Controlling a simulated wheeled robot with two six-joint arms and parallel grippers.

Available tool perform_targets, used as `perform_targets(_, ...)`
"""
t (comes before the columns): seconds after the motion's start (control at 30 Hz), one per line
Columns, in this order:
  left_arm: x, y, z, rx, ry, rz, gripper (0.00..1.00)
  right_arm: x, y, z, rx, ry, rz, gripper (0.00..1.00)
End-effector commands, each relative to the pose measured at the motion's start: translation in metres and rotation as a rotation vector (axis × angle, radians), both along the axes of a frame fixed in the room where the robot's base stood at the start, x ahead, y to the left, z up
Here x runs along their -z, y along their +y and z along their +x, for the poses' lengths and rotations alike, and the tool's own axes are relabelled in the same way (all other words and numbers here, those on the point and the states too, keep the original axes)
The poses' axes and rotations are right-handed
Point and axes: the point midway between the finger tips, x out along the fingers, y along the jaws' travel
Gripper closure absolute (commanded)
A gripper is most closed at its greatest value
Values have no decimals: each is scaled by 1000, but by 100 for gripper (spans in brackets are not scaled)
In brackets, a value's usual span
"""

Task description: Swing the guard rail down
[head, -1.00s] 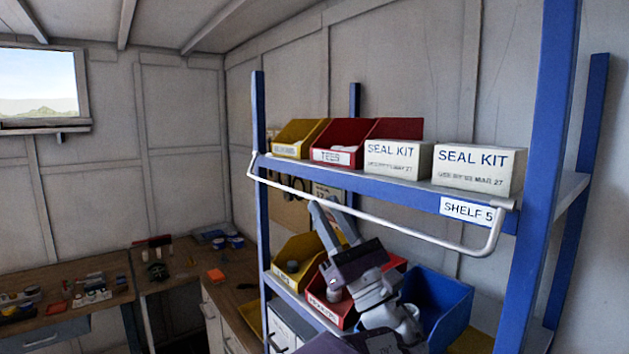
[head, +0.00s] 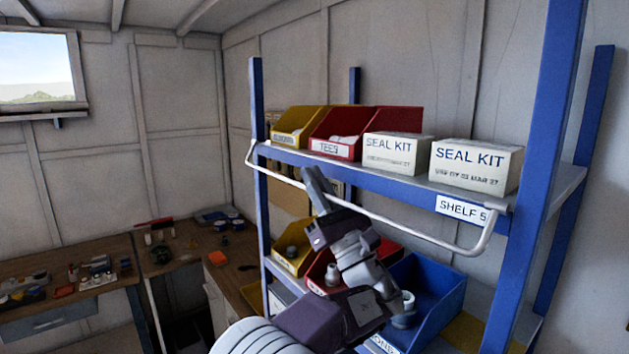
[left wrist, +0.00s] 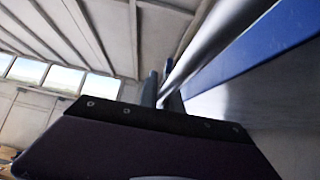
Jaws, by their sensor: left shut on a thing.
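The guard rail (head: 400,224) is a thin white bar with bent ends along the front of the upper blue shelf. In the head view it hangs in front of and slightly below the shelf edge, sloping down to the right. My left gripper (head: 318,188) is shut on the rail in its left half. In the left wrist view the rail (left wrist: 205,45) runs down to the gripper fingers (left wrist: 160,92), where the grip itself is partly hidden. My right gripper is not in view.
The upper shelf (head: 415,184) bears yellow and red bins and two white SEAL KIT boxes (head: 475,166). Below are a yellow bin, a red bin and a blue bin (head: 432,290) close behind my left arm. Blue uprights (head: 540,150) flank the rail. Workbenches (head: 105,285) stand at the left.

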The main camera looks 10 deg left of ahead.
Motion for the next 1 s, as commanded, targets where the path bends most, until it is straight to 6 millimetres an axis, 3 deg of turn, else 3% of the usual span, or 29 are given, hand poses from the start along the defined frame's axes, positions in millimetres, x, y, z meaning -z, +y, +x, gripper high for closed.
perform_targets(0.67, 1, 2, -1, -4, 32, 20, 100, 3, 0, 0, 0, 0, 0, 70)
perform_targets(1.0, -4, 5, -5, -3, 127, 94, 100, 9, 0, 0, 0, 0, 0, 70)
